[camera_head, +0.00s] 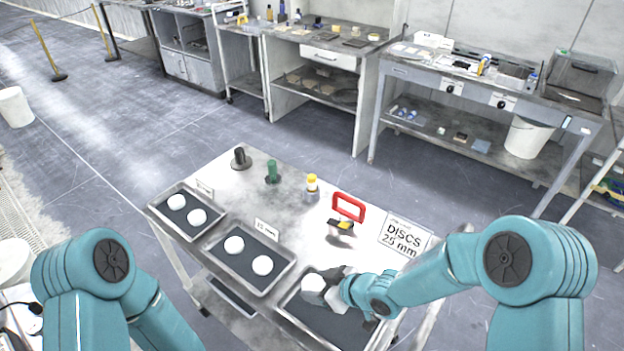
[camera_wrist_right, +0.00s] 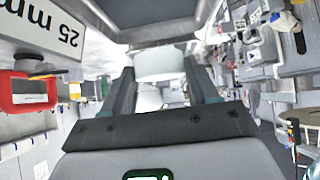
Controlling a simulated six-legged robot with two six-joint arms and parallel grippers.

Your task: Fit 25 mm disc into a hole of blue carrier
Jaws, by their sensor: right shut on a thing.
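My right gripper (camera_head: 326,285) is at the right-hand tray (camera_head: 289,299) on the steel table. It is shut on a white disc (camera_head: 313,283). In the right wrist view the disc (camera_wrist_right: 160,62) sits between the two fingertips, with the tray rim beyond it. Whether the disc touches the tray floor I cannot tell. A sign (camera_head: 403,236) reading "DISCS 25 mm" stands behind this tray. My left arm shows at the lower left, but its gripper is out of view. I cannot make out a blue carrier in either view.
The left tray (camera_head: 160,210) and middle tray (camera_head: 212,250) each hold two white discs. Benches line the wall; floor lies between.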

